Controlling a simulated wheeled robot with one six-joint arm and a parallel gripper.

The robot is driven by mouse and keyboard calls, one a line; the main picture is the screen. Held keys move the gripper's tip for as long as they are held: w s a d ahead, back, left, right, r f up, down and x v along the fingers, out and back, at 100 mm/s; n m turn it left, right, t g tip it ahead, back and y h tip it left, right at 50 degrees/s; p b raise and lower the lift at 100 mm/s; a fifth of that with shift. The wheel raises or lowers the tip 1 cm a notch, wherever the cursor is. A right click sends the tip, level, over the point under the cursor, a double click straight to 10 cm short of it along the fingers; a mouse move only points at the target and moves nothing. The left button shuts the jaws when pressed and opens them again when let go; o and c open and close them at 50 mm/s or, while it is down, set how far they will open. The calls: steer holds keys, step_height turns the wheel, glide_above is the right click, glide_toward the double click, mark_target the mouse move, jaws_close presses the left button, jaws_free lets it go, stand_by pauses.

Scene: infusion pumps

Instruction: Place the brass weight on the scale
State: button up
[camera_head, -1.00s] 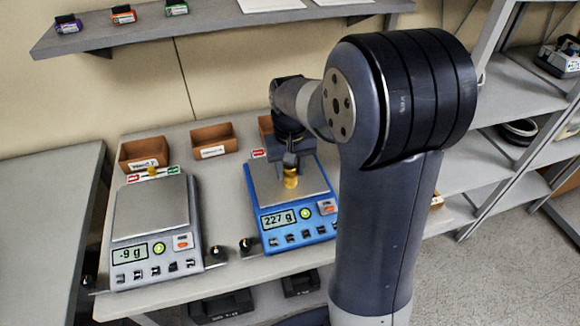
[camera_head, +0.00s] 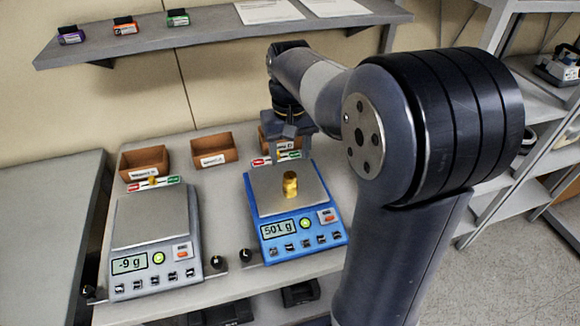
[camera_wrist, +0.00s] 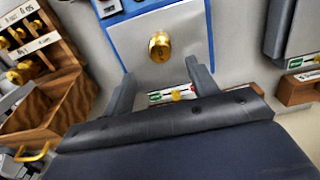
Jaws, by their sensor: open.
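A brass weight (camera_head: 290,184) stands upright on the metal pan (camera_head: 272,201) of the blue scale (camera_head: 306,239), whose display reads 501 g. In the wrist view the brass weight (camera_wrist: 160,46) sits on the pan, beyond my fingertips and apart from them. My gripper (camera_wrist: 160,78) is open and empty, with its two fingers spread wide. In the head view my gripper (camera_head: 290,148) is above the back edge of the blue scale, clear of the weight. A grey scale (camera_head: 155,240) to the left reads -9 g, with its pan empty.
Wooden bins (camera_head: 213,150) stand along the back of the table. In the wrist view a wooden rack with brass weights (camera_wrist: 45,75) is at the left. A shelf (camera_head: 210,36) hangs above, and shelving stands at the right. Small black knobs (camera_head: 245,255) sit between the scales.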

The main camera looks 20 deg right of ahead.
step_height(320, 180, up, 4)
steer(key=shift+f, duration=0.25)
